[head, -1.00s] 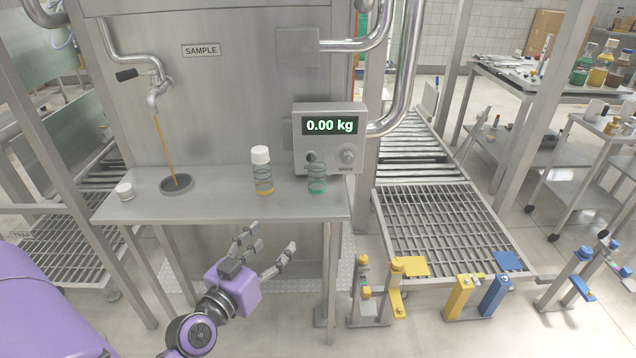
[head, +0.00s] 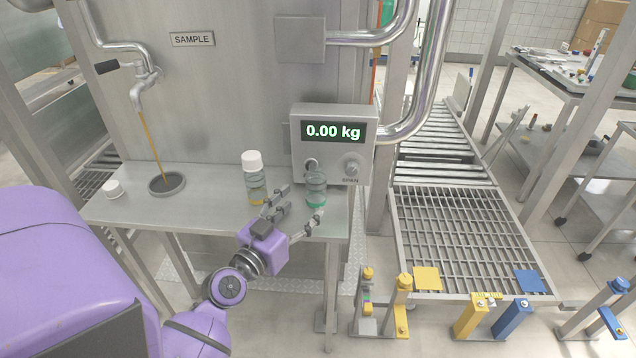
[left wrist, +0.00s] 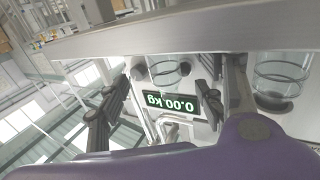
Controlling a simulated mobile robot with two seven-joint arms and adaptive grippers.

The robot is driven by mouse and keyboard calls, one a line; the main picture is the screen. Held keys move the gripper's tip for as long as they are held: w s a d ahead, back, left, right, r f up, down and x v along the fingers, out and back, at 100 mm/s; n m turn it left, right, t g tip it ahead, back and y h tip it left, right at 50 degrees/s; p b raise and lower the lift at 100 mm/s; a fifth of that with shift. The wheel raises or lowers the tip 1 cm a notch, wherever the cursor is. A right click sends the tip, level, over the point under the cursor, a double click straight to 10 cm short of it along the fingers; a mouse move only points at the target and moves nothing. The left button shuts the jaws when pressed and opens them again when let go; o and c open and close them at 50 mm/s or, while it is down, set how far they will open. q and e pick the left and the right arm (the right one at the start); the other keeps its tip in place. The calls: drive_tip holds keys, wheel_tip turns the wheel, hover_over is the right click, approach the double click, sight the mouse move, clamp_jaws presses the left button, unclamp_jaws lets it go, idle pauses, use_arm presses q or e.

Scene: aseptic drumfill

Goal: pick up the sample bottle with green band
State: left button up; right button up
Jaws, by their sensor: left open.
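The sample bottle with green band (head: 316,192) is clear and uncapped and stands upright on the steel shelf, below the scale display. My left gripper (head: 303,208) is open and empty at the shelf's front edge, its fingers pointing toward this bottle. One fingertip overlaps the bottle's lower part in the head view; I cannot tell whether it touches. In the left wrist view, the picture is upside down and a clear bottle (left wrist: 170,72) shows between the open fingers (left wrist: 168,95), its band not visible. My right gripper is not in view.
A white-capped bottle with a yellow band (head: 254,180) stands close left of the green-banded one. The steel shelf (head: 215,205) also bears a white cap (head: 113,189) and a drain cup (head: 166,184) under a running tap. The scale display (head: 333,132) reads 0.00 kg behind the bottles.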

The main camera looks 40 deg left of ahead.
sight(310, 195)
use_arm(q)
drive_tip(key=w, duration=0.3)
drive_tip(key=w+p, duration=0.1)
drive_tip(key=w, duration=0.1)
drive_tip(key=shift+a+r, duration=0.1)
drive_tip(key=shift+a, duration=0.3)
drive_tip(key=shift+w, duration=0.35)
drive_tip(key=c, duration=1.1)
drive_tip(key=shift+c, duration=0.5)
drive_tip(key=shift+s, duration=0.1)
